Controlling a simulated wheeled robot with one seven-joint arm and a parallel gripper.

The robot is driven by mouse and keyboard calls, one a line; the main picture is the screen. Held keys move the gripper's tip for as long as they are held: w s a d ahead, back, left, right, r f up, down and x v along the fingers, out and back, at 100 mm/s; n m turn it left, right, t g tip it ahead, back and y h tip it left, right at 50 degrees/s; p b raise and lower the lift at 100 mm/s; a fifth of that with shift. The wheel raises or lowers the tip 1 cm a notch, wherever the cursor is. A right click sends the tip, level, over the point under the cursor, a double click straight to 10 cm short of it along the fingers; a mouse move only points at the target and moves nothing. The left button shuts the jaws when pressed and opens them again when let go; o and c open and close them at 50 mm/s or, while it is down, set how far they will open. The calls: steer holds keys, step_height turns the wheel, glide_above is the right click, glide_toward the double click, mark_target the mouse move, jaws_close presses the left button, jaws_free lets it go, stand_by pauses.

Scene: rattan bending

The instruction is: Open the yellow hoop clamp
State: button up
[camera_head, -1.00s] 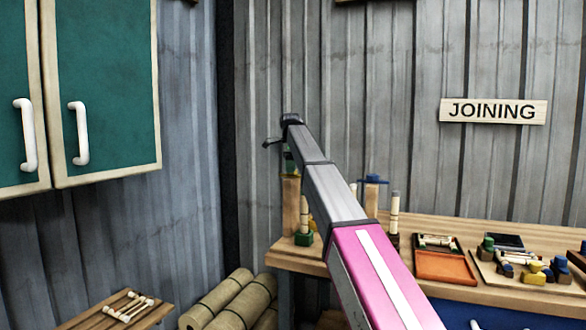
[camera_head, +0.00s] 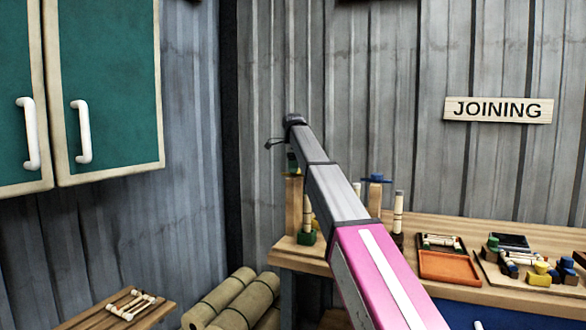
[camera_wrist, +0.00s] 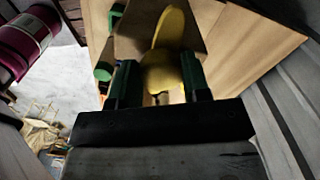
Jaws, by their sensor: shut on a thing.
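The yellow hoop clamp (camera_wrist: 168,42) shows in the wrist view as a yellow piece with a long upright part and a rounded lower part. My gripper (camera_wrist: 160,88) is shut on its rounded part, with one dark green finger on each side. In the head view my gripper is at the far end of my arm, at the left end of the workbench (camera_head: 290,257).
Wooden posts stand on the bench, one with a blue clamp (camera_head: 376,179) on top. An orange tray (camera_head: 449,266) and several small coloured parts lie to the right. Rolled bundles (camera_head: 247,299) and a slatted stand (camera_head: 120,312) are at lower left.

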steer(key=n, duration=0.3)
steer(key=shift+s+n, duration=0.1)
steer(key=shift+n, duration=0.3)
steer(key=n, duration=0.4)
steer(key=shift+s+d+n, duration=0.1)
steer(key=shift+d+n, duration=0.05)
steer(key=shift+n, duration=0.15)
steer(key=n, duration=0.3)
steer(key=shift+n, duration=0.3)
steer(key=shift+d+n, duration=0.15)
steer(key=shift+n, duration=1.65)
steer(key=o, duration=0.9)
steer(key=shift+s, duration=0.1)
